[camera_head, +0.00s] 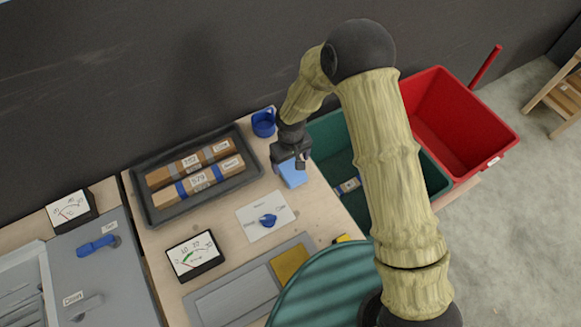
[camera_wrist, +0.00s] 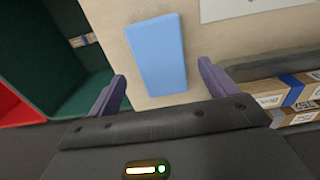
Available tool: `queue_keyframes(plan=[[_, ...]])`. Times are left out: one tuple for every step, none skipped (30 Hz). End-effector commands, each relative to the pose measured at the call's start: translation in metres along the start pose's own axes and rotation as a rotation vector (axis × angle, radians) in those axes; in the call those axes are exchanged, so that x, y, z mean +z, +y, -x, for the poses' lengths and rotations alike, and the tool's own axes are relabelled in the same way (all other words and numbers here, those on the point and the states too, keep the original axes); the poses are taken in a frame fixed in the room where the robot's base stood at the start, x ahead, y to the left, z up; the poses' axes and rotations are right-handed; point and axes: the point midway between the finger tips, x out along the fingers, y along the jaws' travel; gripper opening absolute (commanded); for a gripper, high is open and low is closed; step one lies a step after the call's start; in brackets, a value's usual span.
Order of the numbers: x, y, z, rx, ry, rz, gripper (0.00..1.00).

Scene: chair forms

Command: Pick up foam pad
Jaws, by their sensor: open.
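The foam pad is a light blue rectangular block (camera_head: 293,173) lying on the wooden table near its right edge. In the wrist view the foam pad (camera_wrist: 157,55) lies just beyond and between my two fingers. My gripper (camera_head: 303,163) is above the far end of the pad in the head view and hides part of it. In the wrist view my gripper (camera_wrist: 162,85) is open, with one finger on each side of the pad's line. Nothing is held between the fingers. I cannot tell the exact height of the fingers above the pad.
A dark tray (camera_head: 156,213) with two labelled brown bars is to the left. A blue cup-like holder (camera_head: 263,125) stands behind the pad. A green bin (camera_head: 328,128) and a red bin (camera_head: 450,100) are on the right.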

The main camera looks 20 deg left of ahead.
Motion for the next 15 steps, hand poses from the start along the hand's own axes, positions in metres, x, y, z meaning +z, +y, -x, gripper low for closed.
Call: queue_keyframes(plan=[[0.002, -0.003, -0.004, -0.001, -0.004, 0.001, 0.85], [0.002, -0.002, -0.008, 0.000, -0.004, 0.000, 0.85], [0.001, -0.002, -0.014, 0.000, -0.002, 0.000, 0.85], [0.001, -0.002, -0.017, 0.000, -0.001, 0.000, 0.85], [0.001, -0.002, -0.020, 0.001, -0.001, 0.001, 0.85], [0.001, -0.002, -0.023, 0.000, -0.001, 0.001, 0.85], [0.001, -0.002, -0.025, 0.000, -0.001, 0.000, 0.85], [0.001, -0.002, -0.027, 0.000, 0.000, 0.000, 0.85], [0.001, -0.002, -0.028, 0.000, 0.001, 0.000, 0.85], [0.001, -0.002, -0.028, 0.000, 0.001, 0.000, 0.85], [0.001, -0.002, -0.028, 0.000, 0.001, 0.000, 0.85], [0.001, -0.002, -0.028, 0.000, 0.002, 0.000, 0.85], [0.001, -0.002, -0.028, 0.000, 0.001, 0.000, 0.85], [0.001, -0.002, -0.028, 0.000, 0.001, 0.000, 0.85], [0.001, -0.002, -0.028, 0.000, 0.001, 0.000, 0.85]])
